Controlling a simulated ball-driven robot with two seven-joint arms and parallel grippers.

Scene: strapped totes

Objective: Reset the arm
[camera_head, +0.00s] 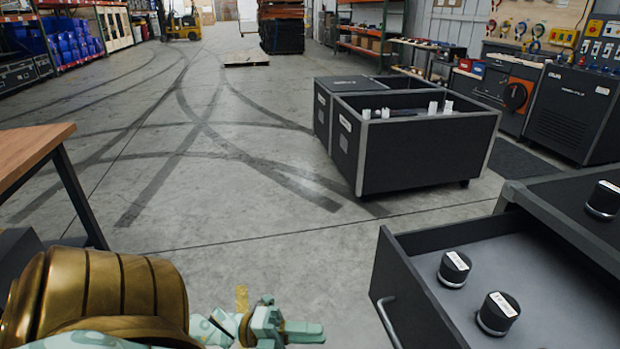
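My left arm enters at the bottom left, with its gold-coloured housing and pale green links. My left gripper (296,330) is low in the picture, over the concrete floor and left of an open drawer. It is apart from the drawer and nothing shows in it. It is seen side-on, so the gap between its fingers cannot be made out. My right arm and gripper are not in view.
The open dark drawer (412,298) at lower right holds two black cylinders (454,268) (497,313). Another cylinder (604,199) stands on the cabinet (550,190). A wooden-topped table (28,148) stands at left, a black wheeled crate (425,152) beyond. The middle floor is clear.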

